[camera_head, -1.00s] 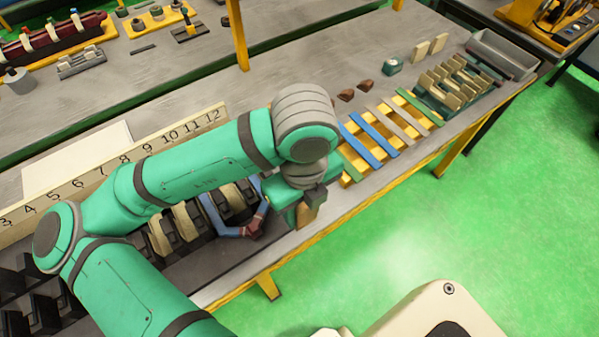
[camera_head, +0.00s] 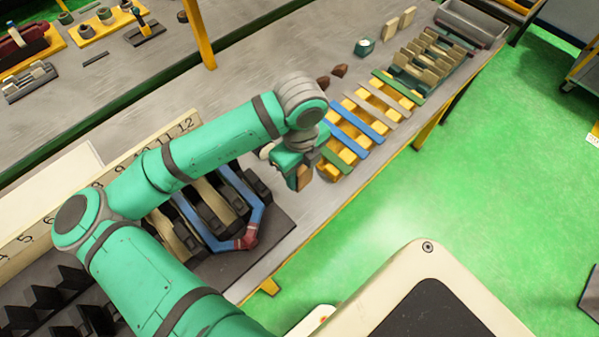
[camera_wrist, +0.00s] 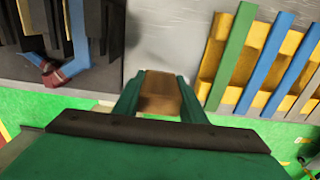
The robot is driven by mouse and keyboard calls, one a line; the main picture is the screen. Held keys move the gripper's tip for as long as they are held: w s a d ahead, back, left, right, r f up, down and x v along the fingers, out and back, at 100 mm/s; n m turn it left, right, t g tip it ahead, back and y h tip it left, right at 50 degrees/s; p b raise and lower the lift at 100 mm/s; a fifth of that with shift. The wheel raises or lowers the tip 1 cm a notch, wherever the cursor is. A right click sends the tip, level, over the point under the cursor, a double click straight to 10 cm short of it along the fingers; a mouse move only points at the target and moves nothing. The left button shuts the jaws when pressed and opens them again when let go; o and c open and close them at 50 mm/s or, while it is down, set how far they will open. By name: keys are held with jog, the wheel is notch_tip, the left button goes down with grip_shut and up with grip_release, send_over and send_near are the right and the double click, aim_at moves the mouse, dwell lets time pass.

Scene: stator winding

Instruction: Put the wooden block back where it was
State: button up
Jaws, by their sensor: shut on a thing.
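My gripper (camera_head: 300,176) is shut on a brown wooden block (camera_head: 305,178) and holds it over the bench's front part. In the wrist view the block (camera_wrist: 160,95) sits between the two green fingers. The gripper is between the black slotted stator part (camera_head: 275,235) on the left and the yellow rack (camera_head: 330,172) of colored strips on the right. A green rack (camera_head: 405,75) with several upright tan blocks stands farther right. Which place the held block came from cannot be told.
A blue coil (camera_head: 255,205) with a red end lies in the stator slots. A numbered board (camera_head: 140,148) stands behind my arm. Two brown pieces (camera_head: 332,76), a small green container (camera_head: 364,47) and a grey bin (camera_head: 470,22) are on the bench.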

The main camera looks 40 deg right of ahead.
aim_at(301, 179)
jog(key=shift+w+d+f, duration=0.2)
jog(key=shift+d+f, duration=0.05)
jog(key=shift+f, duration=0.15)
jog(key=f, duration=0.3)
jog(key=shift+w+f, duration=0.1)
jog(key=shift+w, duration=0.15)
jog(key=shift+s+d, duration=0.1)
jog(key=shift+s, duration=0.05)
jog(key=shift+f, duration=0.25)
jog(key=o, duration=1.4)
jog(key=shift+r, duration=0.1)
notch_tip(301, 179, up, 12)
jog(key=shift+r, duration=0.1)
